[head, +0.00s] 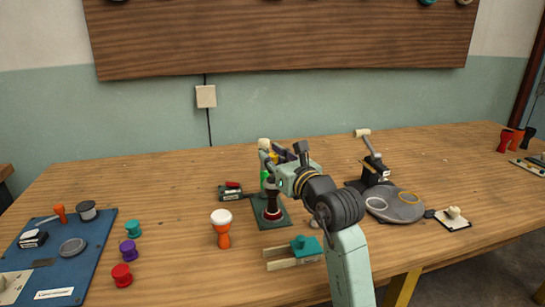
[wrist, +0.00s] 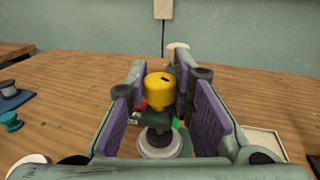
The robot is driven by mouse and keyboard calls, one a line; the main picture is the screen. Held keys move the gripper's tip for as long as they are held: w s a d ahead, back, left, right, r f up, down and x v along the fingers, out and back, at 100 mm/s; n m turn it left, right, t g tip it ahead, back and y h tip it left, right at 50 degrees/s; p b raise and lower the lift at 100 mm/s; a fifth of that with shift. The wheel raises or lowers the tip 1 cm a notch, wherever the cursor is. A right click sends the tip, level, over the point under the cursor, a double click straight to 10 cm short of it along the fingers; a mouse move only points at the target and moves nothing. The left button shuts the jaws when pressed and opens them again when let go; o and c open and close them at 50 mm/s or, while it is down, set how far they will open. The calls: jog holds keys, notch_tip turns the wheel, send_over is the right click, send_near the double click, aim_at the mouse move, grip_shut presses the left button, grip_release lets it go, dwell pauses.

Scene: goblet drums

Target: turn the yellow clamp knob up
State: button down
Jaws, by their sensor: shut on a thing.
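The yellow clamp knob (wrist: 159,93) has a dark slot mark on its top. In the wrist view it sits between the two purple pads of my gripper (wrist: 161,95), which is shut on it. In the head view only a bit of yellow shows by my gripper (head: 284,155), and my own arm hides much of it. Below is the clamp's green base plate (head: 283,217) with a dark goblet drum (head: 271,200) on it. In the wrist view a pale round disc (wrist: 157,149) shows under the knob.
An orange goblet drum with a white head (head: 222,228) stands left of the clamp. A teal-topped block (head: 305,245) lies in front. A grey round tray (head: 396,209) is at right. A blue mat (head: 88,255) with parts lies at far left, beside several coloured spools (head: 128,251).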

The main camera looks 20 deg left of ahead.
jog(key=n+g+y+b, duration=0.1)
jog(key=n+g+y, duration=0.1)
jog(key=g, duration=0.1)
jog(key=n+g+y+b, duration=0.1)
jog(key=shift+w+f+n+g+b, duration=0.1)
jog(key=shift+f+n+g+b, duration=0.2)
jog(key=shift+g, duration=0.1)
jog(key=n+g+b, duration=0.1)
jog(key=g, duration=0.2)
jog(key=n+g+y+b, duration=0.1)
jog(key=n+g, duration=0.1)
jog(key=shift+r+n+g, duration=0.15)
jog(key=shift+n+g, duration=0.15)
jog(key=shift+g, duration=0.1)
jog(key=n+g, duration=0.1)
jog(key=g, duration=0.1)
jog(key=n+g, duration=0.2)
jog(key=n+g+p, duration=0.1)
jog(key=g, duration=0.1)
jog(key=shift+r+g, duration=0.25)
jog(key=shift+g, duration=0.15)
jog(key=n+g+h+p, duration=0.2)
jog(key=n+g, duration=0.1)
jog(key=shift+g+p, duration=0.3)
jog(key=shift+p, duration=0.05)
jog(key=shift+g+h, duration=0.3)
jog(key=shift+f+n+g, duration=0.2)
jog(key=shift+n+g, duration=0.1)
jog(key=shift+n, duration=0.2)
